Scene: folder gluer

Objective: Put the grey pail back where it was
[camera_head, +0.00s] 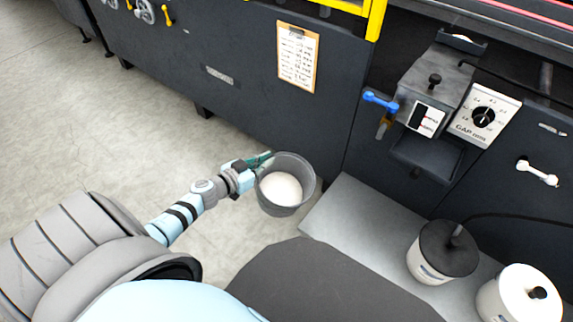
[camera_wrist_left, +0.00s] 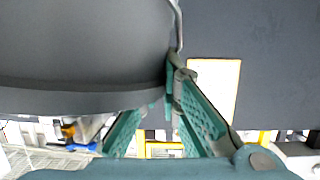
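The grey pail (camera_head: 287,205) is upright in the middle of the head view, with white contents (camera_head: 281,188) inside. My left gripper (camera_head: 262,162) is at the pail's upper left rim, its green fingers closed on the rim. In the left wrist view the pail (camera_wrist_left: 80,45) fills the upper left, and the fingers (camera_wrist_left: 170,100) meet at its edge. The pail appears to be held in the air beside the grey platform; its underside is hidden. My right gripper is not in view.
A light grey platform (camera_head: 345,215) lies right of the pail. On it stand a black-lidded pot (camera_head: 440,252) and a white pot (camera_head: 518,297). The dark machine (camera_head: 235,85) rises behind, with a clipboard (camera_head: 297,57) and a drip tray (camera_head: 425,160). Open floor (camera_head: 90,130) lies left.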

